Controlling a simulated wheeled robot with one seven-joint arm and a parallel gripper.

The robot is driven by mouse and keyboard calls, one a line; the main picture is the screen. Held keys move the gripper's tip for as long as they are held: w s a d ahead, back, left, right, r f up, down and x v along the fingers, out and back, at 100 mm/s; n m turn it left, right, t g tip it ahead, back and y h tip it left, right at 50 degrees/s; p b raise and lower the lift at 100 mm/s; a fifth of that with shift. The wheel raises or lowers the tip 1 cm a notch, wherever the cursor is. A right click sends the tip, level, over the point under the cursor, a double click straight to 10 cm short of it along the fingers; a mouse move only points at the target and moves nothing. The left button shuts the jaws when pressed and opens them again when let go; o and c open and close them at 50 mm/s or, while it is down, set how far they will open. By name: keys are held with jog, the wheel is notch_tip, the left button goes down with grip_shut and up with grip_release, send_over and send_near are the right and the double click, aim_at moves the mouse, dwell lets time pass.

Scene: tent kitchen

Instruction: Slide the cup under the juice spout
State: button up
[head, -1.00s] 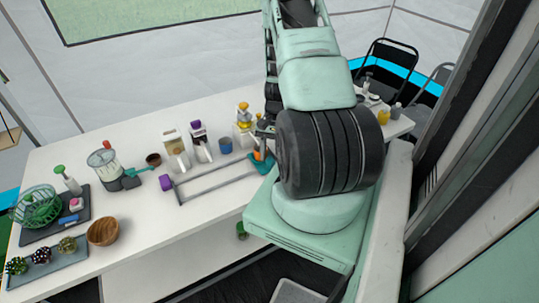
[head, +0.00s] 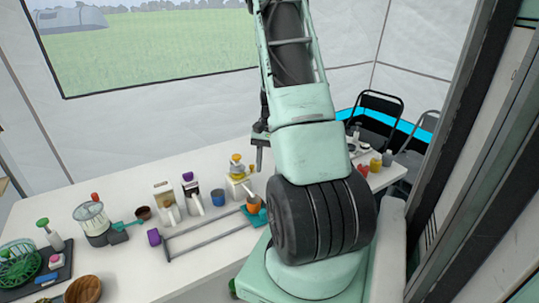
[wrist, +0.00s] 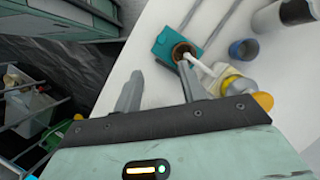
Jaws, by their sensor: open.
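A blue cup (head: 217,197) stands on the white table, between the dispensers and the juicer. It shows in the wrist view (wrist: 243,51) as a round cup with its open top visible. The juicer (head: 236,187), white with yellow parts, stands just right of the cup. In the wrist view the juicer (wrist: 232,86) lies just right of my right fingertip, with the cup beyond it. My gripper (head: 259,158) is raised over the table near the juicer. Its fingers (wrist: 160,88) are apart and empty.
A teal holder (head: 262,218) with an orange-brown item (head: 253,204) stands near the front edge. Two dispensers (head: 167,202) (head: 191,194) stand left. A yellow jar (head: 375,164) is far right.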

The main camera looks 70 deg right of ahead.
jog(key=shift+v, duration=2)
jog(key=shift+w+a, duration=0.1)
